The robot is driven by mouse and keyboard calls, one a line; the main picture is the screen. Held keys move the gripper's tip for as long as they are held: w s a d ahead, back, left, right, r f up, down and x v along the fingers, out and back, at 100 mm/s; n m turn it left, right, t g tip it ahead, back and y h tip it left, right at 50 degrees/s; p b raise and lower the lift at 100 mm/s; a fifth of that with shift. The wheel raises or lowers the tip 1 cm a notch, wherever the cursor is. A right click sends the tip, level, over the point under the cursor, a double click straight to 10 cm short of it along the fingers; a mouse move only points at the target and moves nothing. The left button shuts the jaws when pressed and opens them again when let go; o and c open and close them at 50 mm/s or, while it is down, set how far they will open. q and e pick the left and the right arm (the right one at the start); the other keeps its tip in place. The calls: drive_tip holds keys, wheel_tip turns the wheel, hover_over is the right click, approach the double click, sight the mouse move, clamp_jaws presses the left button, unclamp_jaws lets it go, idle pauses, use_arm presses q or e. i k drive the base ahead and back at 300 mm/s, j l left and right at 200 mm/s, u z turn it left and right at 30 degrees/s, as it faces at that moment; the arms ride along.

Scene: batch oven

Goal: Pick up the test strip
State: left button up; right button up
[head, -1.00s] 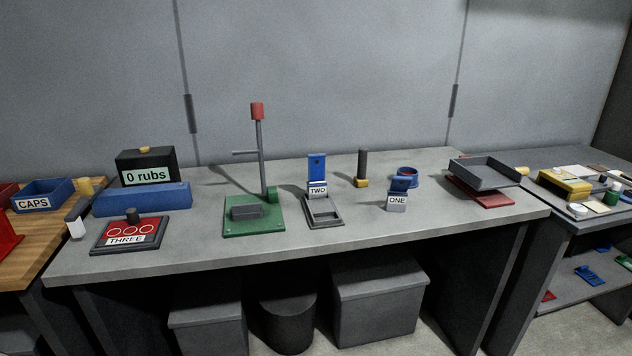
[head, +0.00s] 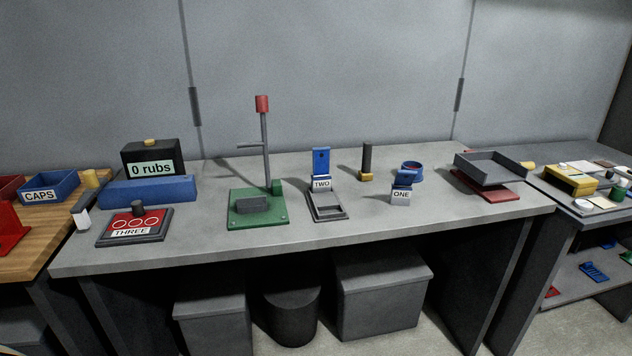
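I cannot tell for sure which thing is the test strip. A blue upright strip with a dark hole (head: 321,160) stands at the back of the grey frame labelled TWO (head: 328,206), mid-bench. A smaller blue piece (head: 403,178) sits tilted on the grey block labelled ONE (head: 400,198), to its right. A red panel with rings, labelled THREE (head: 135,226), lies at the bench's left. Neither of my grippers shows in the head view.
On the grey bench (head: 300,241) stand a green-based post (head: 266,150), a "0 rubs" counter (head: 151,160), a dark-handled tool (head: 367,160), a blue ring (head: 412,171) and a grey tray (head: 490,173). The front strip of the bench is clear. Grey bins (head: 380,305) stand beneath.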

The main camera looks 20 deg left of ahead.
sight(320, 183)
drive_tip(key=i+l+u, duration=0.2)
drive_tip(key=u, duration=0.25)
drive_tip(key=i+l+u, duration=0.1)
drive_tip(key=l+u, duration=0.2)
drive_tip(key=u, duration=0.15)
drive_tip(key=i+l+u, duration=0.1)
drive_tip(key=l, duration=0.25)
drive_tip(key=i+l+u, duration=0.1)
drive_tip(key=l, duration=0.25)
drive_tip(key=i+l+u, duration=0.1)
drive_tip(key=l, duration=0.3)
drive_tip(key=i+l, duration=0.1)
drive_tip(key=l, duration=0.45)
drive_tip(key=i+l, duration=0.1)
drive_tip(key=l, duration=0.45)
drive_tip(key=u, duration=0.05)
